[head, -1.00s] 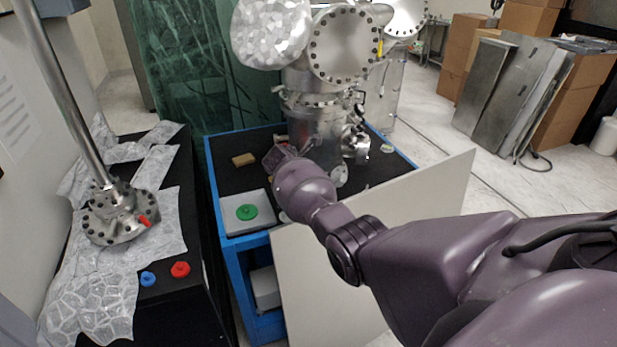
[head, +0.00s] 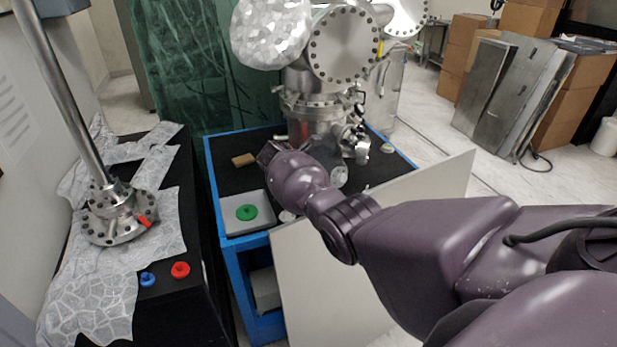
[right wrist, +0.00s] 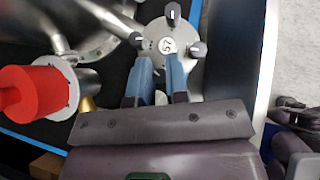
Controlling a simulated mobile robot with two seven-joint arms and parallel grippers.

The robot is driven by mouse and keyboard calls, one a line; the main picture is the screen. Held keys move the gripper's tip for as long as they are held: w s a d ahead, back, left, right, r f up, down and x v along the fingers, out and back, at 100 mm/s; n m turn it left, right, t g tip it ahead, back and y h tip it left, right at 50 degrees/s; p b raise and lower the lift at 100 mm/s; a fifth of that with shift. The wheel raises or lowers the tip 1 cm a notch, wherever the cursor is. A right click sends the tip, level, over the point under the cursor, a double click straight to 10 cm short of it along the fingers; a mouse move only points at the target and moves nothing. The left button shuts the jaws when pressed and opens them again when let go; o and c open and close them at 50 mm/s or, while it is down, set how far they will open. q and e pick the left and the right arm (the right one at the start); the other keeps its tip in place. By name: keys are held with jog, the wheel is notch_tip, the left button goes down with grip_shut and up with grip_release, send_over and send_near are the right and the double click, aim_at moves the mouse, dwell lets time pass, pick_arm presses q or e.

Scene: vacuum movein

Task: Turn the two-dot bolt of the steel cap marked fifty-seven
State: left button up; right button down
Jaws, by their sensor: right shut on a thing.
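The steel cap (right wrist: 166,47) is a round silver disc with a label reading 57, in the upper middle of the right wrist view. Dark winged bolts show at its top (right wrist: 173,13), left (right wrist: 136,40) and right (right wrist: 198,48). My right gripper (right wrist: 158,62) reaches its lower edge with two blue-grey fingers, a narrow gap between them. They are shut on what seems to be a bolt there, mostly hidden between the fingers. I cannot make out any dots on the bolts. In the head view my right arm hides the fingertips and the cap. My left gripper is out of view.
A red part (right wrist: 35,92) sits on a steel port close left of the fingers. A white panel (head: 310,285) leans in front.

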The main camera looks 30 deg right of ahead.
jog(key=shift+f+m+g+b, duration=0.15)
jog(key=shift+m+g+b, duration=0.25)
jog(key=shift+m, duration=0.1)
jog(key=m+g+b, duration=0.1)
jog(key=m+b, duration=0.1)
jog(key=m+g+b, duration=0.2)
jog(key=m+g+y+b, duration=0.1)
jog(key=b, duration=0.1)
jog(key=shift+w+f+m+b, duration=0.1)
jog(key=shift+f+m+b, duration=0.2)
jog(key=shift+m+b, duration=0.1)
jog(key=shift+m+g, duration=0.3)
jog(key=shift+g, duration=0.1)
jog(key=shift+r+m+y+b, duration=0.15)
jog(key=shift+m+y+b, duration=0.25)
jog(key=shift+b, duration=0.25)
jog(key=shift+r+g, duration=0.1)
jog(key=shift+g, duration=0.3)
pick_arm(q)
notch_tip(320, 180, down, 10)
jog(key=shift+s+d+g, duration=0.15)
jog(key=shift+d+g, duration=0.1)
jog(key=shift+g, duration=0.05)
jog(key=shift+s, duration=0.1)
pick_arm(e)
jog(key=shift+r+m, duration=0.15)
jog(key=shift+m, duration=0.15)
